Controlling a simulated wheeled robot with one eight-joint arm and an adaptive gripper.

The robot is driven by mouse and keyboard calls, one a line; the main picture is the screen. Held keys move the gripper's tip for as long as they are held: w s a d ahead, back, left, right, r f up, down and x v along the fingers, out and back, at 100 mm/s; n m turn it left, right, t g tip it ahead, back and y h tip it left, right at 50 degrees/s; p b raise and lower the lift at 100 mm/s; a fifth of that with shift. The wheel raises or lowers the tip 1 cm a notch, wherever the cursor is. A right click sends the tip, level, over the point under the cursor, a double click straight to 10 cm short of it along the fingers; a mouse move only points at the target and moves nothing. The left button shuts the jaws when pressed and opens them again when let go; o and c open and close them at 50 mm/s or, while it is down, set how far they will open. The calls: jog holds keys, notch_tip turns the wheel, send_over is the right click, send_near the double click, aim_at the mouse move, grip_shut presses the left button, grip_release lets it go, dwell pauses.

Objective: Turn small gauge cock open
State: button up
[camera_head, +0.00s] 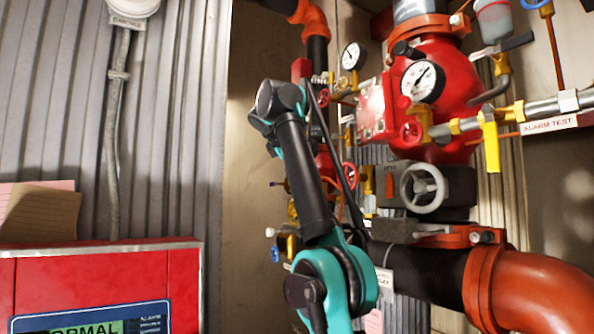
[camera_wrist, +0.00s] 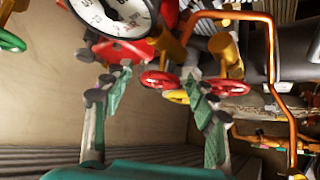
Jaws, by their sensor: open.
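In the wrist view my gripper (camera_wrist: 150,82) is open and empty, its two grey and green fingers spread apart. A white dial gauge (camera_wrist: 118,14) is at the top of that view, just beyond the left fingertip. A small red handwheel (camera_wrist: 160,79) shows between the fingertips, nearer the right one, beside a yellow fitting (camera_wrist: 172,46). I cannot tell for sure which part is the gauge cock. In the head view a small gauge (camera_head: 352,56) sits on yellow fittings, with a red handwheel (camera_head: 323,97) to its lower left. My arm hides the gripper there.
A large red valve body (camera_head: 440,110) with a bigger gauge (camera_head: 424,80) stands to the right. A grey handwheel (camera_head: 423,188) and thick orange pipe (camera_head: 540,290) are below it. In the wrist view copper tubing (camera_wrist: 271,60) runs at the right; a plain wall lies left.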

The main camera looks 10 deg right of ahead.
jog(key=s+a, duration=0.6)
jog(key=s, duration=0.5)
jog(key=shift+a+r, duration=0.25)
jog(key=shift+a, duration=0.1)
